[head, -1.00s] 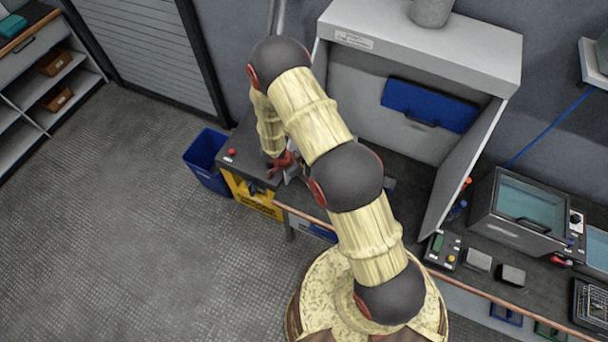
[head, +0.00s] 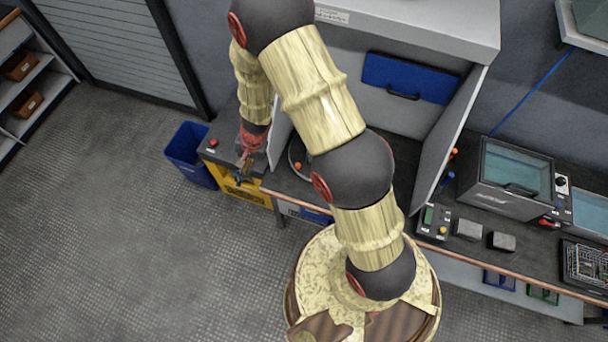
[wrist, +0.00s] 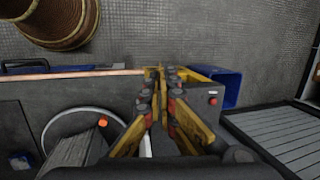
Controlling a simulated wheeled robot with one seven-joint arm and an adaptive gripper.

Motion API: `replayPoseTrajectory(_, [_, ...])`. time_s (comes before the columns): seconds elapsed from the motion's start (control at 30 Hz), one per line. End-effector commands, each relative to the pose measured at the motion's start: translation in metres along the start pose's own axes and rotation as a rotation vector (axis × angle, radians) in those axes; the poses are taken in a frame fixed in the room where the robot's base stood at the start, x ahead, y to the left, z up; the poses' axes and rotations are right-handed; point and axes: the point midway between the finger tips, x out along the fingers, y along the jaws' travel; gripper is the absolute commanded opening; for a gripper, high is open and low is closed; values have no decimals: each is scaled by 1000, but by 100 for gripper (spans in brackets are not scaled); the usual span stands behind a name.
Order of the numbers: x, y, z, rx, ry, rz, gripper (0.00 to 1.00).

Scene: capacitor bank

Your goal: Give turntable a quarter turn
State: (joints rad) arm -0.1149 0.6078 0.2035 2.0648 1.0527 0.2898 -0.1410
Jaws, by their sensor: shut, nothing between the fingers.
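The turntable (head: 294,148) is a dark disc with a pale rim on the bench, inside the hood's left side. In the head view my arm hides most of it. In the wrist view the turntable (wrist: 68,123) is at lower left, cut off by the bottom edge, with a grey ridged block (wrist: 76,150) and an orange spot (wrist: 103,152) on it. My gripper (head: 240,178) is left of the turntable, near the bench's left end, apart from it. In the wrist view my gripper (wrist: 160,74) has its yellow fingers shut and empty.
The hood's side panels (head: 452,140) rise around the turntable. Open floor lies left.

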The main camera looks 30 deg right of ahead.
Motion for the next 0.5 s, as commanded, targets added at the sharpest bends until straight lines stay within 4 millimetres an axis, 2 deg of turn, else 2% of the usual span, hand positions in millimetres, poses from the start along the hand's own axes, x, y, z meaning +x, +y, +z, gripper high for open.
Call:
replayPoseTrajectory(0.1, [-36,-4,23,-134,-55,-24,0])
replayPoseTrajectory(0.23, [-74,4,45,-269,-95,-21,0])
replayPoseTrajectory(0.5, [-141,48,77,-505,-99,34,0])
